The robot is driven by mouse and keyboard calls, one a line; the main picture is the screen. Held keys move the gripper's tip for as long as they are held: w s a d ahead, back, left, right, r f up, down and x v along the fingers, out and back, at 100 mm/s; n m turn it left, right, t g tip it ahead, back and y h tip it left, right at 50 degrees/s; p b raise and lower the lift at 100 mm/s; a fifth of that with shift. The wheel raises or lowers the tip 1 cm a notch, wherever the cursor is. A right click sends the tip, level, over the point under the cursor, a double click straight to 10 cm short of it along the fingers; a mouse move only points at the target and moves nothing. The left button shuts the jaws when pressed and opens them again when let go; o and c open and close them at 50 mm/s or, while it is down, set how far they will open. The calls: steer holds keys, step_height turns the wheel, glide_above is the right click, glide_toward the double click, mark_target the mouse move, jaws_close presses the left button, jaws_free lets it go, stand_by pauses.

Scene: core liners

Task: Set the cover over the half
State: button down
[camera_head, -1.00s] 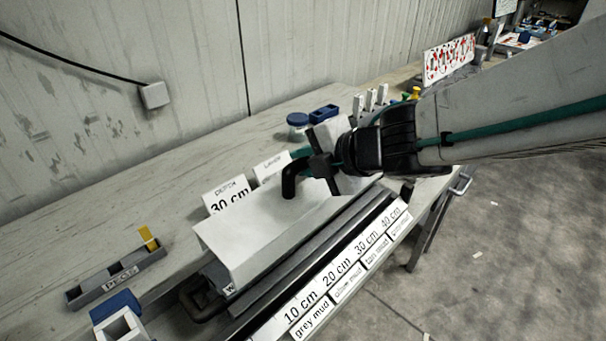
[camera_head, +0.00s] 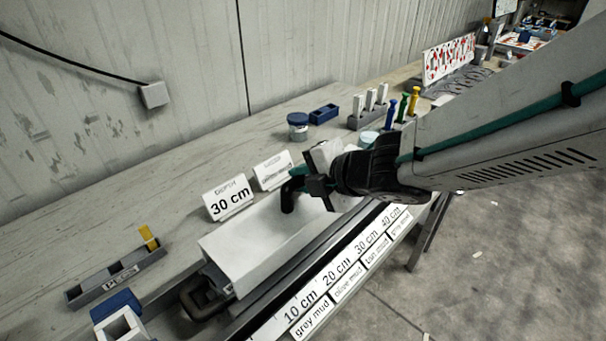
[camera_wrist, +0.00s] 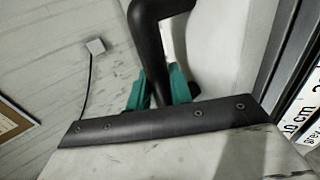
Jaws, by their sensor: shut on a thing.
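The cover (camera_head: 250,247) is a long white box-like shell with a black bent handle (camera_head: 290,193) on top. It sits low at the front of the bench, above the black rail, and hides what lies under it. My gripper (camera_head: 305,187) is at the handle. In the wrist view its teal fingers (camera_wrist: 158,92) are closed around the black handle (camera_wrist: 150,50), with the white cover surface (camera_wrist: 215,45) behind. Whether the cover rests fully on the half underneath cannot be told; the half is hidden.
A "30 cm" depth card (camera_head: 229,198) and another card (camera_head: 272,170) stand just behind the cover. A scale strip (camera_head: 340,280) runs along the front edge. A PEGS tray (camera_head: 115,280) with a yellow peg is at left. Blue containers (camera_head: 298,126) and colored pegs stand farther back.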

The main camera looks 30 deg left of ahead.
steer(key=shift+f, duration=0.15)
steer(key=c, duration=1.3)
jaws_free()
steer(key=shift+o, duration=0.2)
steer(key=shift+r, duration=0.25)
steer(key=v, duration=1.2)
steer(key=shift+r, duration=0.35)
